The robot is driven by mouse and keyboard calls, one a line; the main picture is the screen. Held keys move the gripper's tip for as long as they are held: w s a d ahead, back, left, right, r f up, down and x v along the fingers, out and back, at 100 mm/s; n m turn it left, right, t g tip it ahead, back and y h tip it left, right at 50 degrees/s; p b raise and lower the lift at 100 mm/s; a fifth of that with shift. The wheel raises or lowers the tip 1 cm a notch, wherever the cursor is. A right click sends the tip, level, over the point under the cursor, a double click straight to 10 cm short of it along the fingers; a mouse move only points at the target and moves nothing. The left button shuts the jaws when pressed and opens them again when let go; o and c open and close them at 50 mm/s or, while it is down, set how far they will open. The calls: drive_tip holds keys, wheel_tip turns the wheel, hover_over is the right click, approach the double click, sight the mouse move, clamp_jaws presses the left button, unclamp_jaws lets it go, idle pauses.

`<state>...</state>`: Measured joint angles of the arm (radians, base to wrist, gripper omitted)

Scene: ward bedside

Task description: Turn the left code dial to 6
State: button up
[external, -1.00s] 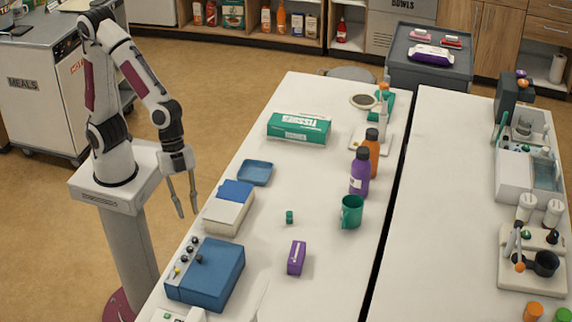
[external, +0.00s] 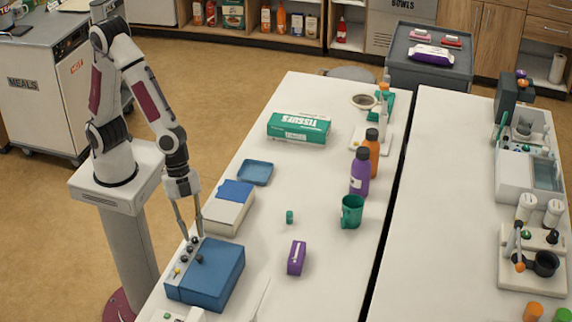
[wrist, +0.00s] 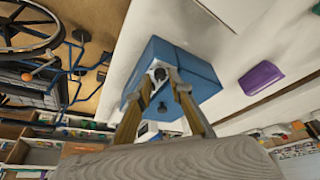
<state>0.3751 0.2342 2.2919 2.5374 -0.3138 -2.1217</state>
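A blue box (external: 214,278) stands near the left edge of the white table, with a row of small dark knobs (external: 190,248) and a yellow spot on its grey-blue panel. A larger dark knob (external: 199,259) stands beside the row. My gripper (external: 193,237) points down at the far end of this row, its two fingers apart. In the wrist view, my gripper (wrist: 166,85) has its fingertips on either side of a dark dial (wrist: 161,74) on the box. Contact cannot be told. Another dark knob (wrist: 163,105) shows between the fingers. No dial numbers are readable.
A cream box with a blue top (external: 230,212) stands just behind the blue box. A purple box (external: 297,258) and a small green item (external: 290,217) lie to the right. A blue tray (external: 256,173) lies farther back. Bare table (external: 265,225) lies between.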

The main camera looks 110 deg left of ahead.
drive_tip(key=shift+w+d+f, duration=0.1)
drive_tip(key=shift+f, duration=0.25)
drive_tip(key=shift+c, duration=0.4)
clamp_jaws()
drive_tip(key=shift+m, duration=0.7)
drive_tip(key=shift+w+m+g+h, duration=0.15)
drive_tip(key=shift+m+g+h, duration=0.35)
drive_tip(key=shift+m, duration=0.7)
drive_tip(key=shift+w+a+m+g, duration=0.1)
drive_tip(key=shift+m+g, duration=0.35)
drive_tip(key=shift+m, duration=0.55)
drive_tip(key=shift+w+a+m+g, duration=0.1)
drive_tip(key=shift+m+g, duration=0.35)
drive_tip(key=shift+m, duration=0.55)
